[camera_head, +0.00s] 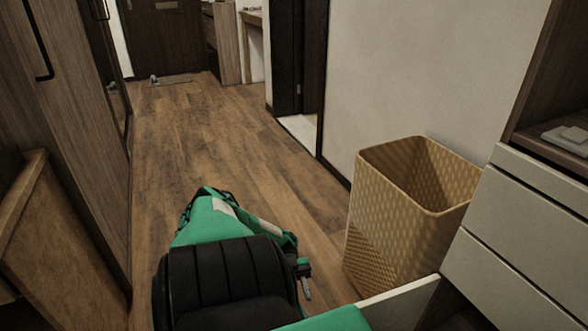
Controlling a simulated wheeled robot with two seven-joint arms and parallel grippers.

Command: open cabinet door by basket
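A woven tan basket (390,225) stands on the floor against the wall, left of a white cabinet (520,235) with drawer-like fronts. A white panel (402,301), seemingly the cabinet door, sticks out from the cabinet's lower front just before the basket. A dark gap shows to its right, so it looks at least partly open. My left gripper (305,282) shows small and dark beside my green and black arm, left of the panel and apart from the basket. Its fingers are mostly hidden, and I cannot tell if it touches the panel. My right gripper is not in view.
A tall wooden wardrobe (75,120) with dark handles lines the left. A wooden piece (70,250) stands at the lower left. Open wood floor (200,125) runs back to a dark door (165,35). A doorway (298,60) opens beside the white wall.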

